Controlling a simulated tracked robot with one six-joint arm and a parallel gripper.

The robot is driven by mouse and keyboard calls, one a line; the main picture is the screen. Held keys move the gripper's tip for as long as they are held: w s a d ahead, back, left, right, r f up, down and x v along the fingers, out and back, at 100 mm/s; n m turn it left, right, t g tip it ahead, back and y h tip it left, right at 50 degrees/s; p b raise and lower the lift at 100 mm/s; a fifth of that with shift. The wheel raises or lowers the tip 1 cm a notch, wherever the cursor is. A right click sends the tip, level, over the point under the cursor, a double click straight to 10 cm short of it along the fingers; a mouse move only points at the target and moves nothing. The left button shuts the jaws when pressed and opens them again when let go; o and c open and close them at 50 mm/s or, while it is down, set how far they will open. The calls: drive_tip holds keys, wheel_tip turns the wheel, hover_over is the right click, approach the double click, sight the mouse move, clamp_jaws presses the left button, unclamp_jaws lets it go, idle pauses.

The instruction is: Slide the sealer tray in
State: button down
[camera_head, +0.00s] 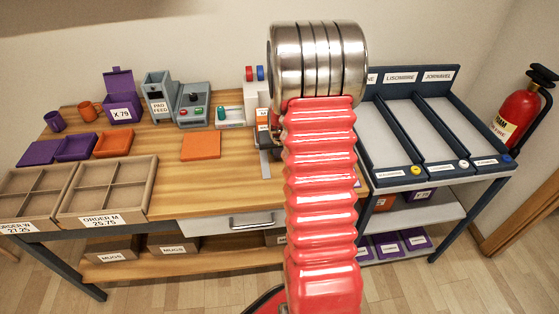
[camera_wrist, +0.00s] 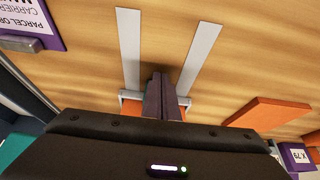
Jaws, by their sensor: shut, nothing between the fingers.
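In the wrist view my gripper (camera_wrist: 161,82) is shut and empty, its dark fingers together low over the wooden bench. Just behind the fingers is an orange piece with grey edging (camera_wrist: 130,106), which looks like the sealer tray. It sits at the lower ends of two pale grey rails (camera_wrist: 202,58), and my gripper hides most of it. I cannot tell whether the fingers touch it or how deep it sits. In the head view my arm hides the gripper and tray. One rail (camera_head: 265,164) and part of a labelled machine (camera_head: 262,124) show left of the arm.
An orange slab (camera_head: 201,146) lies on the bench, also in the wrist view (camera_wrist: 268,114). Grey machines (camera_head: 193,103), a purple box (camera_head: 120,108) and order trays (camera_head: 106,190) stand further left. Dark-framed lanes (camera_head: 447,130) are at right. The bench along the rails is clear.

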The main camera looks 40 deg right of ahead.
drive_tip(key=shift+w+d, duration=0.45)
drive_tip(key=shift+w, duration=0.2)
drive_tip(key=shift+w+d, duration=0.4)
drive_tip(key=shift+w, duration=0.2)
drive_tip(key=shift+s+a, duration=0.45)
drive_tip(key=shift+s, duration=0.2)
drive_tip(key=shift+s+a, duration=0.4)
drive_tip(key=shift+s, duration=0.2)
wheel_tip(320, 180, up, 9)
drive_tip(key=shift+s, duration=0.1)
idle(0.7)
